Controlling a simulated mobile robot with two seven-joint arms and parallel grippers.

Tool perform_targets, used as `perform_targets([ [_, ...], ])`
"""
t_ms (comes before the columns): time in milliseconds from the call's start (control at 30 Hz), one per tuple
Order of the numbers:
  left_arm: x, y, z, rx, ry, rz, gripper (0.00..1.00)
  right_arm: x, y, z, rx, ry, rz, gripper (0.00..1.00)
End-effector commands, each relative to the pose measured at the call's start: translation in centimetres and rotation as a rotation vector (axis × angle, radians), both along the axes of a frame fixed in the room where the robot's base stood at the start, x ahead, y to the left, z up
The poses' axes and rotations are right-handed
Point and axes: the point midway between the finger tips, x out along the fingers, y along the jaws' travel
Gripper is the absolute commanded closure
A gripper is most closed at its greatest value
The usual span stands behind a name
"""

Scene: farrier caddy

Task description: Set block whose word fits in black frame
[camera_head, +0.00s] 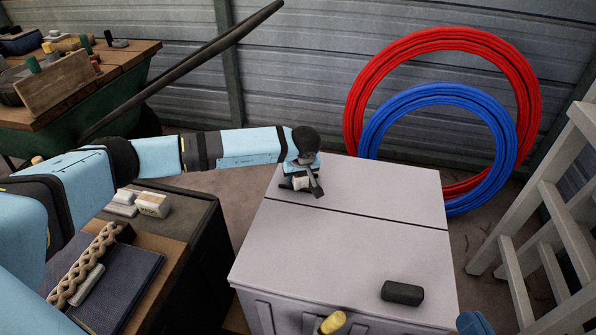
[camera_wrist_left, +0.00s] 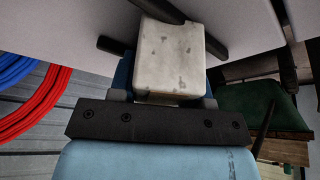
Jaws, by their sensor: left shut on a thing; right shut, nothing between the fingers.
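My left gripper (camera_head: 303,186) is shut on a pale block (camera_head: 300,181) at the far left of the white chest's top (camera_head: 350,187). In the left wrist view the block (camera_wrist_left: 170,58) is off-white with grey smudges, and no word can be read on the side that shows. Dark bars (camera_wrist_left: 216,46) show beside and behind it; I cannot tell whether they belong to the black frame. I cannot tell whether the block touches the chest. Other pale blocks (camera_head: 152,204) sit on the left bench.
A dark grey block-like object (camera_head: 402,292) lies on the chest's near right. A yellow-ended thing (camera_head: 333,322) shows at the bottom edge. The bench holds a navy book-like slab (camera_head: 120,285) and a twisted tan piece (camera_head: 88,262). Red and blue hoops (camera_head: 440,92) lean behind; a ladder (camera_head: 555,215) stands right.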

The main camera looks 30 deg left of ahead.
Motion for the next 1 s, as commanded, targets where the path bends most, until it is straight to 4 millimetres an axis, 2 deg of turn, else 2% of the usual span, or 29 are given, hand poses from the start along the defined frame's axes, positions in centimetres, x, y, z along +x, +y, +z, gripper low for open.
perform_targets([
  [267,0.0,0.0,-0.5,0.0,0.0,0.0,0.8,0.0,0.0,-0.3,0.0,0.0,0.0,1.0],
  [300,0.0,0.0,-0.4,0.0,0.0,0.0,0.51,0.0,0.0,-0.2,0.0,0.0,0.0,1.0],
  [400,0.0,0.0,-0.4,0.0,0.0,0.0,0.28,0.0,0.0,-0.2,0.001,0.001,0.0,1.0],
  [433,0.0,0.0,-0.4,0.0,0.0,0.0,0.26,0.0,0.0,-0.2,0.0,0.0,0.0,1.0],
  [933,0.0,0.0,-0.4,0.0,0.0,0.0,0.26,-0.1,0.1,-0.3,-0.001,0.009,0.003,1.0],
  [967,0.0,0.0,-0.4,0.0,0.0,0.0,0.26,-0.1,0.1,-0.3,-0.004,0.019,0.008,1.0],
  [1000,-0.2,-0.2,0.5,0.0,-0.002,-0.002,0.26,0.0,0.1,0.3,-0.006,0.018,0.009,1.0],
])
